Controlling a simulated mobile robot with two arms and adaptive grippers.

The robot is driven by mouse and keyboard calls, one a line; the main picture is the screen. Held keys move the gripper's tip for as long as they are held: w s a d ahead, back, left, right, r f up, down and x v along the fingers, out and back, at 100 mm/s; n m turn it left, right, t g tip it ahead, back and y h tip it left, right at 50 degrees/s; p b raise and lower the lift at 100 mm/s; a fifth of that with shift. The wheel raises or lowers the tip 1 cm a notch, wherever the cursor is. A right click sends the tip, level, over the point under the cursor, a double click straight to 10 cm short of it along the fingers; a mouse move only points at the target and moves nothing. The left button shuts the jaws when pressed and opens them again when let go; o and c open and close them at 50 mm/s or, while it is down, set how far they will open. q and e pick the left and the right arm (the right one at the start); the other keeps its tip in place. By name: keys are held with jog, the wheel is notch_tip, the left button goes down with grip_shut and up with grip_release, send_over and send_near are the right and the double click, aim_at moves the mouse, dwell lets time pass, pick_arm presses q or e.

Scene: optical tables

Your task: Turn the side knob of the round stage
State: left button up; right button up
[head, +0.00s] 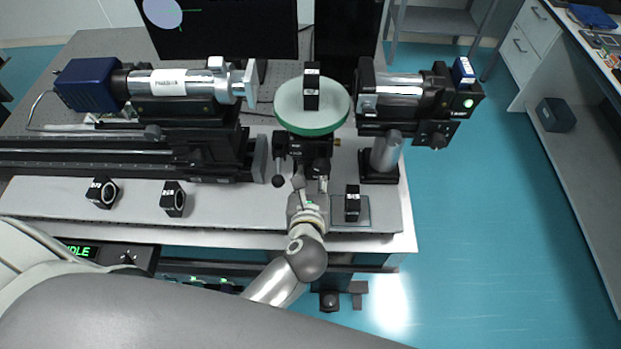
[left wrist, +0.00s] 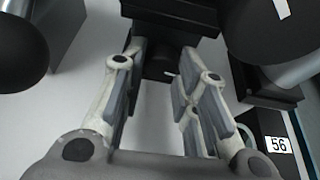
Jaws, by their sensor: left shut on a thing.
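The round stage (head: 290,115) is a pale disc with a green rim on a black mount, standing between two optical assemblies. A black block with white labels stands on it. My left gripper (head: 311,184) reaches the front of the mount from below. In the left wrist view the fingers (left wrist: 160,85) are closed on both sides of the side knob (left wrist: 158,69), a short dark cylinder with a small white mark near it. My right gripper is in neither view.
A black ball-ended handle (head: 278,181) hangs just left of the gripper; it also shows in the left wrist view (left wrist: 20,48). A labelled black block (head: 352,203) stands close on the right.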

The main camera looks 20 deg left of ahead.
pick_arm(q)
jog(key=shift+c, duration=0.7)
jog(key=shift+d+r+m+y+p, duration=0.1)
jog(key=shift+m+y+p, duration=0.5)
jog(key=shift+m+p, duration=0.15)
jog(key=shift+m+y, duration=0.5)
jog(key=shift+m, duration=0.25)
jog(key=o, duration=1)
